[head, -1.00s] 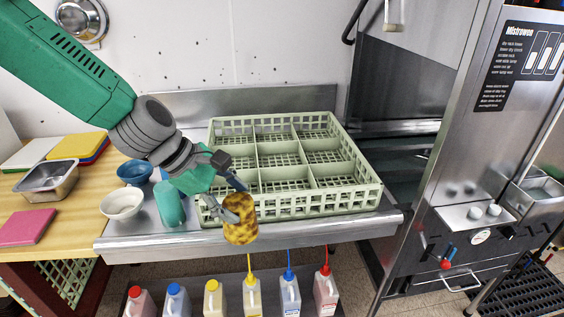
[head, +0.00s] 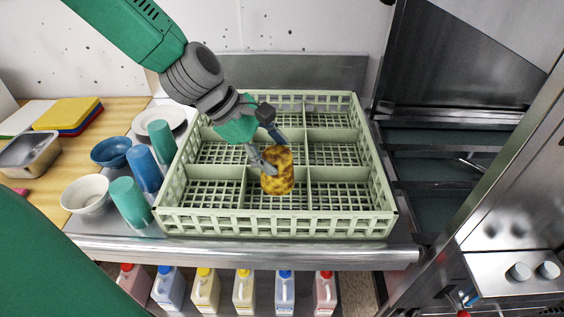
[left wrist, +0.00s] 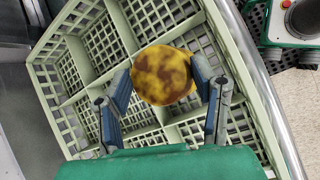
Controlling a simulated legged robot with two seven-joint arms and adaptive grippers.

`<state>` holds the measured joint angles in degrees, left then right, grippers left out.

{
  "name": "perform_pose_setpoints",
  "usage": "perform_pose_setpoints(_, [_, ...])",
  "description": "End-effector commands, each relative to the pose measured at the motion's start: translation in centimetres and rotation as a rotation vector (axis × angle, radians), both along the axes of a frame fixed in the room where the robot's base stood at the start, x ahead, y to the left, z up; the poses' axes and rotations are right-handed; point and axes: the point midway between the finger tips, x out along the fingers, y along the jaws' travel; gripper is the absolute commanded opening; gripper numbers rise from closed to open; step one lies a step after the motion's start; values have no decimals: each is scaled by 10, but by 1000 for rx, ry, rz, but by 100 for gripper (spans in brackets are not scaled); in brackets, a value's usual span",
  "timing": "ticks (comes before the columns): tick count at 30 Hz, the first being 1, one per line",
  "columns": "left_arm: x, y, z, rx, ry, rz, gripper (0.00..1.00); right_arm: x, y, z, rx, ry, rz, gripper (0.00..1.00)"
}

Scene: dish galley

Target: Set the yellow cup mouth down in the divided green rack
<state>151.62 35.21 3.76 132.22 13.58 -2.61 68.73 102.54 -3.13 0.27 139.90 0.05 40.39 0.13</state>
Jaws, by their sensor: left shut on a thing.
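The yellow cup (head: 277,176), mottled with brown, is held between the fingers of my left gripper (head: 279,157). It looks upright or nearly so, over the front middle part of the divided green rack (head: 275,224). In the left wrist view the cup (left wrist: 163,75) shows a round, closed mottled face with no opening, so its mouth seems to point away from that camera. The gripper's fingers lie on both sides of it. How far the cup is above the rack floor I cannot tell. The compartments I can see are empty. My right gripper is not in view.
Left of the rack stand teal cups (head: 129,201), a blue cup (head: 145,169), a white bowl (head: 86,193), a blue bowl (head: 111,152) and a white plate (head: 168,117). The steel machine (head: 520,230) is at the right. Bottles stand below the counter.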

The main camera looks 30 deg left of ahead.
Motion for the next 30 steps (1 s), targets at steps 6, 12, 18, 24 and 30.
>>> perform_pose_setpoints(6, [5,7,-38,-8,7,3,2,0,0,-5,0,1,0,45])
perform_pose_setpoints(12, [3,9,-64,-10,9,4,2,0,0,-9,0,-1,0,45])
perform_pose_setpoints(18, [4,5,-81,-4,5,3,3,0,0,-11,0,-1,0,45])
perform_pose_setpoints(24, [4,1,-81,1,7,2,55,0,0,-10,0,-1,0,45])
perform_pose_setpoints(30, [4,6,-81,-3,6,3,74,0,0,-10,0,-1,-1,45])
